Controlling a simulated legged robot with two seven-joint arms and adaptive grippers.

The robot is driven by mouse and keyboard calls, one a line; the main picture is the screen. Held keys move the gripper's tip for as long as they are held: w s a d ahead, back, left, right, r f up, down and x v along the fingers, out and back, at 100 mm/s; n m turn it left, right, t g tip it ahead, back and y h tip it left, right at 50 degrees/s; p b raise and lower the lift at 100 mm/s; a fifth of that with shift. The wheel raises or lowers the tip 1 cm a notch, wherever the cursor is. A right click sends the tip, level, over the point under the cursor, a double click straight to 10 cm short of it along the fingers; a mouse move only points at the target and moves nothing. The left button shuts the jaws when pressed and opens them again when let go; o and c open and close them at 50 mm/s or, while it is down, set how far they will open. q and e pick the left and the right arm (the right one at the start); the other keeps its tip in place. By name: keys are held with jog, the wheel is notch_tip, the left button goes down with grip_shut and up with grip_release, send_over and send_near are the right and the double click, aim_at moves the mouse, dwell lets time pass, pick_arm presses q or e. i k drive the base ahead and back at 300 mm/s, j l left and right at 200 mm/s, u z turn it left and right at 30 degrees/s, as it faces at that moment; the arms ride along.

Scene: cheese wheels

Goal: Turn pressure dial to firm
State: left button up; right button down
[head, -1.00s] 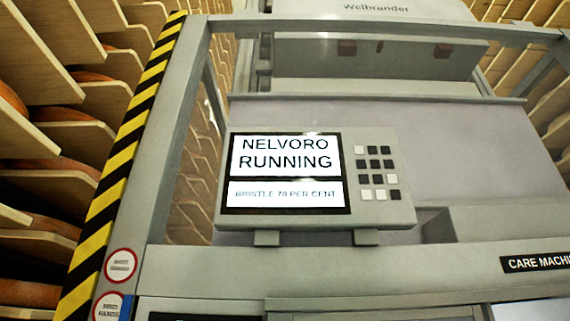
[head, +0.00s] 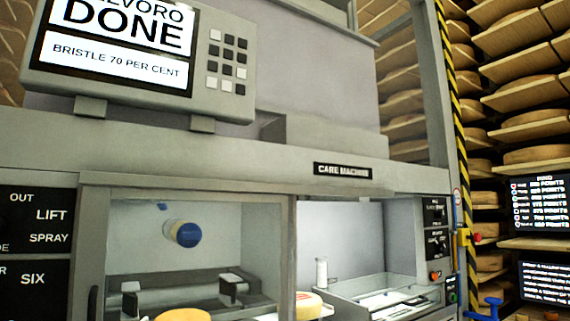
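The care machine fills the view. Its display (head: 118,68) reads DONE and BRISTLE 70 PER CENT. A black panel (head: 36,218) at the left edge carries the words OUT, LIFT and SPRAY, and one below it (head: 35,290) reads SIX; both are cut off by the frame. Small black panels (head: 436,212) stand on the right side of the machine, with an orange knob or button (head: 436,277) and a green one (head: 451,296) below. I cannot make out which control is the pressure dial. Neither of my grippers is in view.
Behind the clear front is a blue-ended roller (head: 187,235). Cheese wheels (head: 308,303) sit low in the machine's openings. A striped post (head: 452,110), cheese shelves (head: 535,100), a dark screen (head: 540,207) and a blue handle (head: 491,303) stand at the right.

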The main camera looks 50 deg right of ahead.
aim_at(441, 246)
jog(key=z, duration=2.4)
jog(key=i+l+z, duration=0.35)
jog(key=i, duration=0.2)
jog(key=i+z, duration=0.35)
jog(key=i, duration=0.2)
jog(key=i+l+u, duration=0.1)
jog(key=i, duration=0.4)
jog(key=i+l+u, duration=0.1)
jog(key=i, duration=0.45)
jog(key=i+l+u, duration=0.1)
jog(key=i+l, duration=0.25)
jog(key=i, duration=0.15)
